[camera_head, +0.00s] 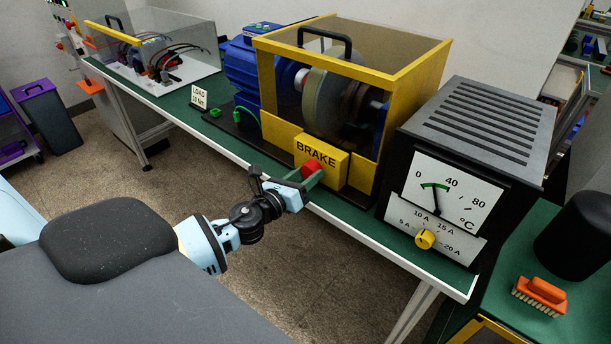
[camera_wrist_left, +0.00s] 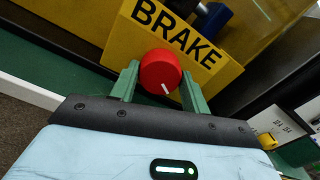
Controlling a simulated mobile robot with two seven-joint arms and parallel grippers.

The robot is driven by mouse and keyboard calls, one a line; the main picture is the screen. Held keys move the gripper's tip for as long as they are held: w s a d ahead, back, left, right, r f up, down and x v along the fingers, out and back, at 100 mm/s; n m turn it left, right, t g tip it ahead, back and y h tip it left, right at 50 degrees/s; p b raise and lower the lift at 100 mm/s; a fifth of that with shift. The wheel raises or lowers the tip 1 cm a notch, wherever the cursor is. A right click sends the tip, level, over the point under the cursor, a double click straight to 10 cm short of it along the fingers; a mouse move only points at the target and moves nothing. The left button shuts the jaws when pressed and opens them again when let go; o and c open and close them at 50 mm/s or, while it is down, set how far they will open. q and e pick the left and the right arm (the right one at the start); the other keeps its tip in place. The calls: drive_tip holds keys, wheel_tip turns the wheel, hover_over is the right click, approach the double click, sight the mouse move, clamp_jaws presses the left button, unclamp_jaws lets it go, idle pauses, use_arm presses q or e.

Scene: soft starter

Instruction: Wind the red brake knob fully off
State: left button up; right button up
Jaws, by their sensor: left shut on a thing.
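The red brake knob (camera_head: 311,168) sits on the front of the yellow brake panel (camera_head: 334,165), below the word BRAKE. In the left wrist view the knob (camera_wrist_left: 160,72) is round, with a white mark pointing to the lower right. My left gripper (camera_head: 308,175) is at the knob, with its green fingers on either side of it. In the left wrist view the left gripper (camera_wrist_left: 161,82) is shut on the knob, one finger at its left and one at its right. My right gripper is not in view.
A dark meter box (camera_head: 455,170) with a dial and a yellow selector knob (camera_head: 425,239) stands right of the brake. A blue motor (camera_head: 243,70) and a LOAD sign (camera_head: 199,97) are to the left. An orange brush (camera_head: 541,293) lies at the lower right.

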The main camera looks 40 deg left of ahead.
use_arm(q)
drive_tip(key=n, duration=0.6)
drive_tip(key=shift+n, duration=0.3)
drive_tip(key=n+p, duration=0.1)
drive_tip(key=n, duration=0.5)
drive_tip(key=shift+r+p, duration=0.15)
drive_tip(key=shift+p, duration=0.2)
drive_tip(key=n+p, duration=0.1)
drive_tip(key=n, duration=0.5)
drive_tip(key=shift+n, duration=0.4)
drive_tip(key=n+p, duration=0.1)
drive_tip(key=n, duration=0.2)
drive_tip(key=shift+n, duration=0.9)
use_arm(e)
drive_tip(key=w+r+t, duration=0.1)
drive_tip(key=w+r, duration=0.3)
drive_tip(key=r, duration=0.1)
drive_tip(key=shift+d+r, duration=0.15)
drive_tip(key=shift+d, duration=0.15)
use_arm(q)
drive_tip(key=o, duration=1)
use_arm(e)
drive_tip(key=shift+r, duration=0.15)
use_arm(q)
drive_tip(key=shift+s, duration=0.1)
